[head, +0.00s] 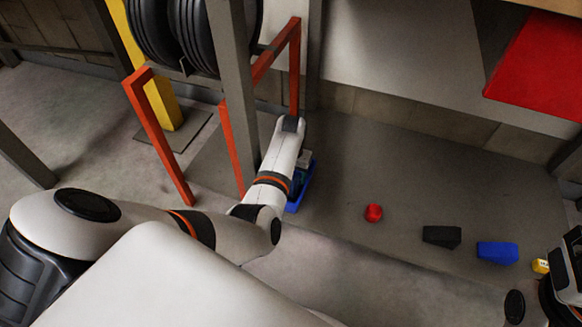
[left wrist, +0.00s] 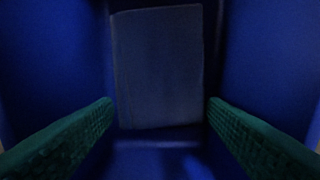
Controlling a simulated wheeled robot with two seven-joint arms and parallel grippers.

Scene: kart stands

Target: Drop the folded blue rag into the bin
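The blue bin (head: 296,201) stands on the floor by the orange frame, partly hidden behind my left arm. The left wrist view looks down into a blue-walled space, which appears to be the bin's inside (left wrist: 265,60). A flat, dull blue-grey rectangle, seemingly the folded rag (left wrist: 158,65), lies there at the bottom. My left gripper (left wrist: 160,108) is open, its two green-padded fingers wide apart with nothing visible gripped between them. In the head view its fingers are mostly hidden behind the arm. My right gripper (head: 567,268) shows only partly at the right edge; its fingers cannot be made out.
A grey post (head: 232,90) and orange frame (head: 160,135) stand close to my left arm. Tyres (head: 195,35) hang above.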

